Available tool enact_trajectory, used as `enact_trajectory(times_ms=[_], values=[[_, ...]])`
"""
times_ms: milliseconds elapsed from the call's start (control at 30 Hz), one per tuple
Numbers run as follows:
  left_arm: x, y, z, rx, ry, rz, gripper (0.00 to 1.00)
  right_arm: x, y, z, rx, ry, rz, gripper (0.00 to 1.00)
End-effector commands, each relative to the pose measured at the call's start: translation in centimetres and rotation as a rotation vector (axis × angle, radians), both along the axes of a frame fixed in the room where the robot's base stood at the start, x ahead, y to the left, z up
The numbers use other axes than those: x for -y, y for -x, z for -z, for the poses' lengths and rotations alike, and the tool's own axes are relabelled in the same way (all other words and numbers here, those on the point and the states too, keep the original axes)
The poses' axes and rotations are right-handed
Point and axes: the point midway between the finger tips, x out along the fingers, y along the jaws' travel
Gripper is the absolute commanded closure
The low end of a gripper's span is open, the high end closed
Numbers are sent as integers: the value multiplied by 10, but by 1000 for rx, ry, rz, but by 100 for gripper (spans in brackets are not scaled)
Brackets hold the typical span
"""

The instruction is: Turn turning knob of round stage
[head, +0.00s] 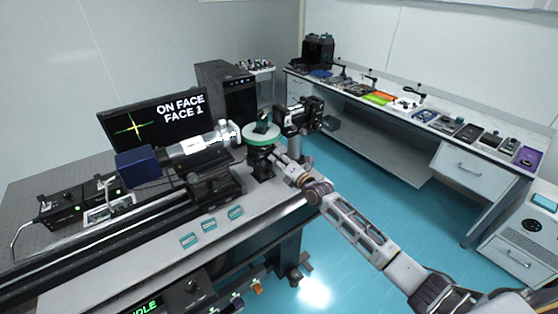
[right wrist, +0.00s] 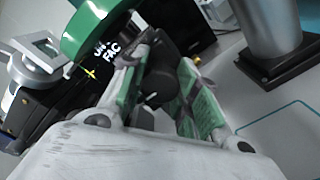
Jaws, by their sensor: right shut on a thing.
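The round stage (head: 262,134) has a green rim and a black base. It stands on the optical table at the right end of the rail, with a small block on top. Its green rim also shows at the upper left of the right wrist view (right wrist: 95,25). My right gripper (head: 274,160) reaches in from the lower right to the stage's base, below the rim. In the right wrist view its green-padded fingers (right wrist: 165,85) are on both sides of the black turning knob (right wrist: 156,76), shut on it. My left gripper is not in view.
A monitor (head: 150,120) reading "ON FACE FACE 1" with a yellow-green cross stands behind the rail. A silver cylinder (head: 200,145) is left of the stage, a black mounted device (head: 298,118) right of it. Several small labels (head: 208,224) lie along the front.

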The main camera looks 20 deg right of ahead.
Motion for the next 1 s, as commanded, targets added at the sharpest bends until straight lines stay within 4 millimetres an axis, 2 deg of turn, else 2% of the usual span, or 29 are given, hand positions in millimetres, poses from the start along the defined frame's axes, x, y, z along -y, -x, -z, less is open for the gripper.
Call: enact_trajectory(times_ms=[367,1000], values=[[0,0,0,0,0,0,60,0,0,1,-42,-111,0,94],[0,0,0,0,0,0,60,0,0,1,-155,-419,-1,94]])
